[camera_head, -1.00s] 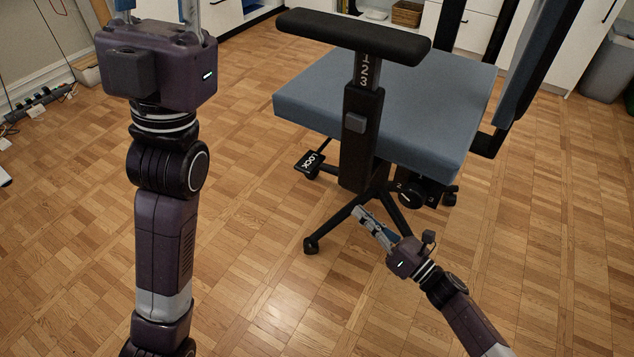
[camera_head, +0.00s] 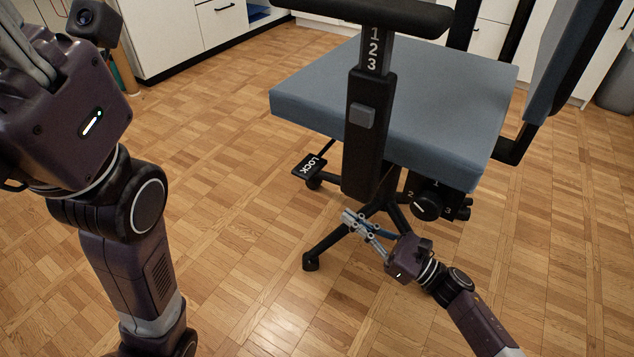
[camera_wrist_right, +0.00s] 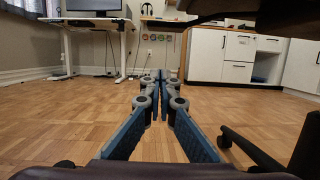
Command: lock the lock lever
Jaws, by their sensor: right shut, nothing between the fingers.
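The chair's armrest post (camera_head: 366,130) stands right of the lever. A dial knob (camera_head: 427,205) sits under the seat's right side. A chair leg (camera_head: 325,245) reaches forward-left near my right gripper. The parquet floor left of the chair is clear. A desk (camera_wrist_right: 95,25) stands far back.

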